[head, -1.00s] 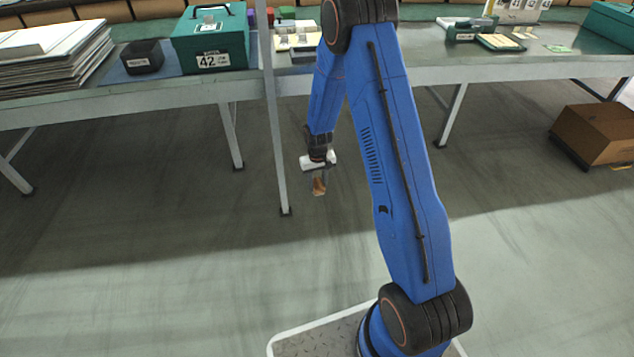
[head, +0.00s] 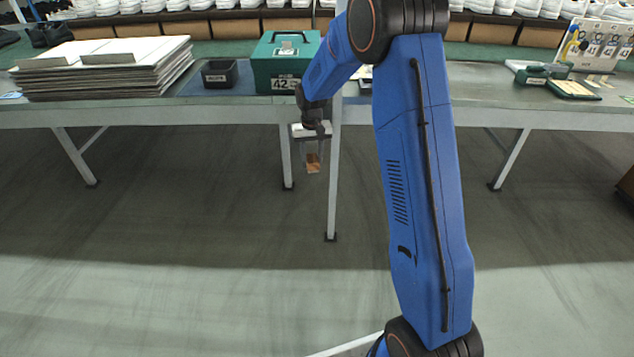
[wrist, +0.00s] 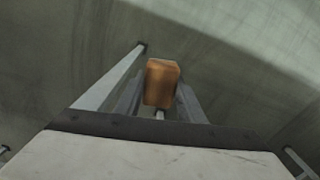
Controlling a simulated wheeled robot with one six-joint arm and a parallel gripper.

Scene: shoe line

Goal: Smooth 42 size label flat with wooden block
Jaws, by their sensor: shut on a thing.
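My gripper (head: 313,158) is shut on a small orange-brown wooden block (head: 313,164) and holds it in the air in front of the table's front edge, below the tabletop. In the wrist view the block (wrist: 161,83) sits between the two fingers, with floor behind it. A green box (head: 272,67) with a carry handle stands on the table beyond my gripper. My arm hides the right part of the box. I cannot tell whether the label lies flat.
A black bin (head: 219,74) stands left of the green box on a blue mat. A stack of boards (head: 105,70) lies further left. Table legs (head: 335,190) stand close to my gripper. A display board (head: 597,45) and green tools are at the right. The floor in front is clear.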

